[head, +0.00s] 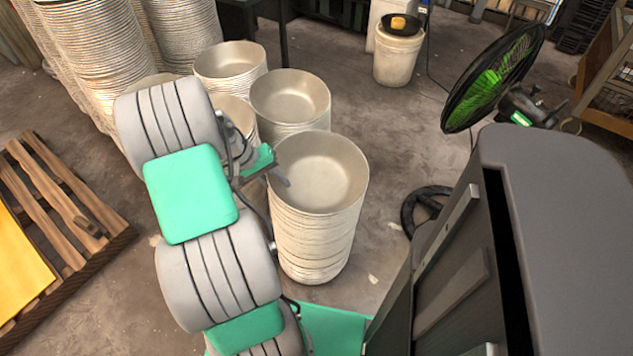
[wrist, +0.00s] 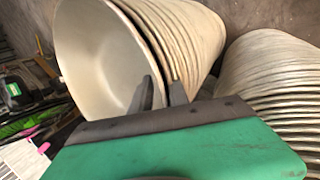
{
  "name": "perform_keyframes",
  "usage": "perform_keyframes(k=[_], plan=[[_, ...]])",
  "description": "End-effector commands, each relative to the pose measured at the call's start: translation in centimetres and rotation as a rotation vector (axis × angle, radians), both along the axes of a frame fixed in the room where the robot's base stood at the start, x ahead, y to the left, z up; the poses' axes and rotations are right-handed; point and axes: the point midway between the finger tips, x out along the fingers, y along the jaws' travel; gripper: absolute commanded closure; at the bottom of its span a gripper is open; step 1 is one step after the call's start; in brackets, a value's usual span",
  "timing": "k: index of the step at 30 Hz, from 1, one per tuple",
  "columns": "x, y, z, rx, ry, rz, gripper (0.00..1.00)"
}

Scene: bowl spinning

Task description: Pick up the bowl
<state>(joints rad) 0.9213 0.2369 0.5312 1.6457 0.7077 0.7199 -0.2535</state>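A tall stack of pale cream bowls stands on the floor in the middle of the head view, with the top bowl (head: 322,170) open upward and empty. The same top bowl (wrist: 95,60) fills the upper left of the wrist view, its inside showing. My gripper (head: 279,175) is at the left rim of this stack. In the wrist view my gripper (wrist: 163,88) has its two dark fingers apart, one over the bowl's inside and one by its outer side, with the rim between them. Whether either finger touches the rim is unclear.
More bowl stacks (head: 290,97) stand close behind, and tall stacks (head: 95,50) rise at the back left. A wooden pallet (head: 60,215) lies at the left. A black and green fan (head: 493,78) and a white bucket (head: 398,57) are at the right and back. Floor right of the stack is mostly clear.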

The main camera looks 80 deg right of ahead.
Motion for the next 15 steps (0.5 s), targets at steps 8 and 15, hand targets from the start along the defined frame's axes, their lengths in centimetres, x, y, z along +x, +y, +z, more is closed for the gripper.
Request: perform_keyframes(k=[8, 15], plan=[[0.02, 0.01, 0.02, 0.0, 0.0, 0.0, 1.0], [0.03, 0.01, 0.02, 0.0, 0.0, 0.0, 1.0]])
